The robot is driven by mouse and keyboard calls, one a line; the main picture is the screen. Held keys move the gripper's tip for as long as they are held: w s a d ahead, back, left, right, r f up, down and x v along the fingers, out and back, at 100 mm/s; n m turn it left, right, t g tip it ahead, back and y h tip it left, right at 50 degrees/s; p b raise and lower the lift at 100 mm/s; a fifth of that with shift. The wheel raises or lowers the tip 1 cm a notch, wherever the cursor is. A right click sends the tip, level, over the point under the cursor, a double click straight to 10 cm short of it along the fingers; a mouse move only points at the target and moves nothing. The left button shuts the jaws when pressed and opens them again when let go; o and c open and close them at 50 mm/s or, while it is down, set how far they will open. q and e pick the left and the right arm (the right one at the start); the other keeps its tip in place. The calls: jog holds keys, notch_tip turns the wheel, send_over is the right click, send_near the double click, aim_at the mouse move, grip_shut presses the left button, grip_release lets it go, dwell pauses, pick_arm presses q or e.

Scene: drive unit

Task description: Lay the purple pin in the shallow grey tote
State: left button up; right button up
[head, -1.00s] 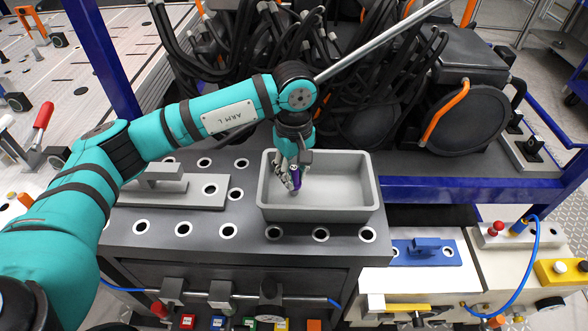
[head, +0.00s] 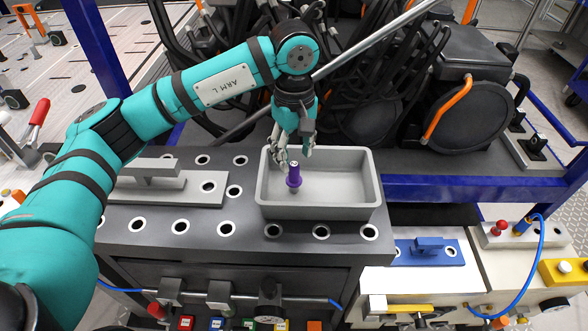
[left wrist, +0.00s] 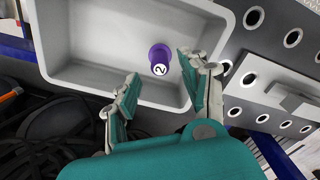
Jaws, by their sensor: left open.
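The purple pin (head: 294,181) is inside the shallow grey tote (head: 354,211), in its left part. It looks roughly upright, with its pale end up; I cannot tell whether its lower end touches the tote floor. In the left wrist view the purple pin (left wrist: 159,54) shows a white end marked 2, and the grey tote (left wrist: 90,74) surrounds it. My left gripper (head: 295,159) is open just above the pin, its fingers spread apart. In the left wrist view the left gripper (left wrist: 159,69) has clear gaps between its fingertips and the pin. My right gripper is not in view.
The tote stands on a dark bench top with several white-ringed holes (head: 227,229). A grey plate with a handle (head: 170,190) lies left of the tote. Black cables and a drive unit (head: 460,120) stand behind it. The tote's right part is empty.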

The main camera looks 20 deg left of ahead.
pick_arm(q)
notch_tip(320, 180, up, 6)
jog(key=shift+b, duration=0.75)
jog(key=shift+r, duration=0.45)
